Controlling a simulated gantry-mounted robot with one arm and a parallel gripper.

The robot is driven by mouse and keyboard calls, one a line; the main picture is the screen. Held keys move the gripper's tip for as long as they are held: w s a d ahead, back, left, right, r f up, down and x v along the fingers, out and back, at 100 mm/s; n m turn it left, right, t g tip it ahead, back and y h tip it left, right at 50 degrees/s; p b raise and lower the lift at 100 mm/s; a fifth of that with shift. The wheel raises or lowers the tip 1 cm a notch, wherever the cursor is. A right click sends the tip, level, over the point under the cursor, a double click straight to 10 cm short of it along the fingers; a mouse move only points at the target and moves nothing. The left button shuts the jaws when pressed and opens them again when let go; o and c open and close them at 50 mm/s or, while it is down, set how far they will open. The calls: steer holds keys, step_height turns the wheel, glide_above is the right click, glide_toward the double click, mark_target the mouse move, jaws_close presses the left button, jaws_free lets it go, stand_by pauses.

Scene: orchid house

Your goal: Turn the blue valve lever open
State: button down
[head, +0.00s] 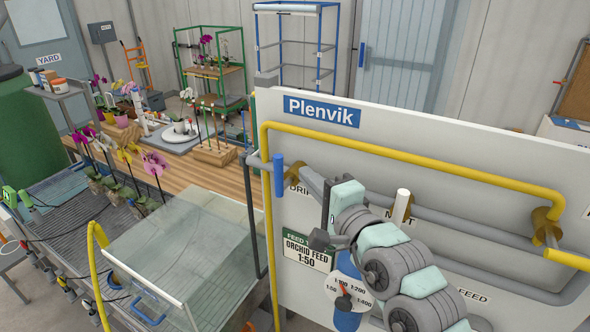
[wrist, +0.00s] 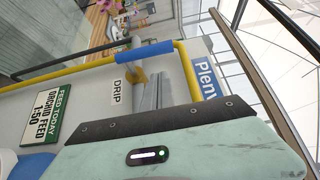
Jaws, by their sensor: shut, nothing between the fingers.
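The blue valve lever (head: 279,175) stands upright in the head view, at the left end of the white panel beside the DRIP label. It lies across the line of the grey pipe. In the wrist view the blue lever (wrist: 144,52) shows just beyond my fingertips. My gripper (head: 307,174) is just right of the lever in the head view, its grey fingers pointing toward it. In the wrist view my gripper (wrist: 154,78) is shut with nothing between the fingers. I see no clear contact with the lever. The valve body behind it is partly hidden.
A yellow pipe (head: 400,160) frames the panel (head: 430,135). A white lever (head: 402,205) stands by the MIST label, and a yellow lever (head: 568,259) lies at the right. A clear-lidded case (head: 185,240) and a wooden bench (head: 215,180) with orchids are to the left.

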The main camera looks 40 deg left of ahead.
steer(key=shift+s+a+p, duration=0.2)
steer(key=shift+s+a, duration=0.2)
steer(key=shift+a, duration=0.25)
steer(key=shift+s+a+p, duration=0.15)
steer(key=shift+s+a, duration=0.2)
steer(key=shift+a, duration=0.3)
